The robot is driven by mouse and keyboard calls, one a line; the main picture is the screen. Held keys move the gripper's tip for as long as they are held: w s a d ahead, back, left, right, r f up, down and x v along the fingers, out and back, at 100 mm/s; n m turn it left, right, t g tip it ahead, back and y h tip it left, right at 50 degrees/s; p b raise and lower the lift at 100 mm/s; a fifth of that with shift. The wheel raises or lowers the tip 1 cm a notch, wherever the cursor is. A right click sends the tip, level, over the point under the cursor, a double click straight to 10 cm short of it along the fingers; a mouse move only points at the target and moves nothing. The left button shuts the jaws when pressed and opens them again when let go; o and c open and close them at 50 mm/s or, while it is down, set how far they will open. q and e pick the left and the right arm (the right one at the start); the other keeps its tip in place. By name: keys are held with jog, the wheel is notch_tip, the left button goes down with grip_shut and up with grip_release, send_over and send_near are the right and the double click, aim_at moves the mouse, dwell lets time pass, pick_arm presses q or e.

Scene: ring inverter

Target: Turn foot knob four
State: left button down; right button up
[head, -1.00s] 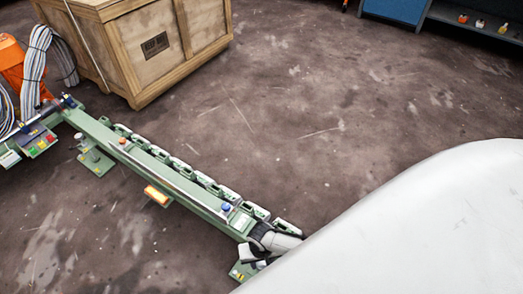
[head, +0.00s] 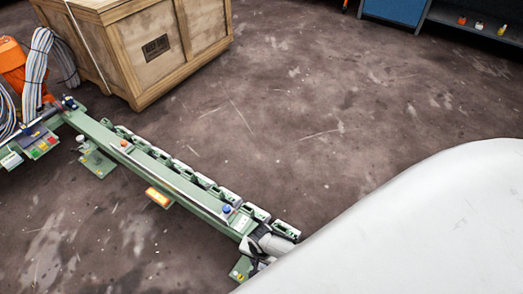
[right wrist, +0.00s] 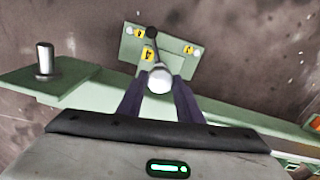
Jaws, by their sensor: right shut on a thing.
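The green machine rail (head: 165,175) runs diagonally across the head view, from upper left to lower centre. At its near end is a green foot plate (head: 240,268), partly hidden by my right gripper (head: 262,246). In the right wrist view the foot plate (right wrist: 185,47) carries yellow labels marked 4. A pale round knob (right wrist: 160,79) with a dark stem stands over it. My right gripper (right wrist: 158,88) is shut on this knob, one dark finger on each side. My left gripper is not in view.
A wooden crate (head: 150,45) stands behind the rail at the upper left. Orange equipment with grey cables (head: 35,65) is at the far left. A blue cabinet (head: 395,10) and shelf are at the top right. The floor between is clear.

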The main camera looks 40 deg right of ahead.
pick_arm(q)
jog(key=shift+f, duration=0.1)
pick_arm(e)
jog(key=shift+d, duration=0.1)
jog(key=o, duration=1)
jog(key=shift+o, duration=0.2)
jog(key=shift+r+p, duration=0.35)
jog(key=shift+r, duration=0.1)
pick_arm(q)
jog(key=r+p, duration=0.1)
jog(key=p, duration=0.1)
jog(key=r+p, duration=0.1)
jog(key=p, duration=0.1)
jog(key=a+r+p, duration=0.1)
jog(key=p, duration=0.1)
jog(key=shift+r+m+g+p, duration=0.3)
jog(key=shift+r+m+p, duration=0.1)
pick_arm(e)
notch_tip(320, 180, up, 9)
jog(key=shift+r, duration=0.2)
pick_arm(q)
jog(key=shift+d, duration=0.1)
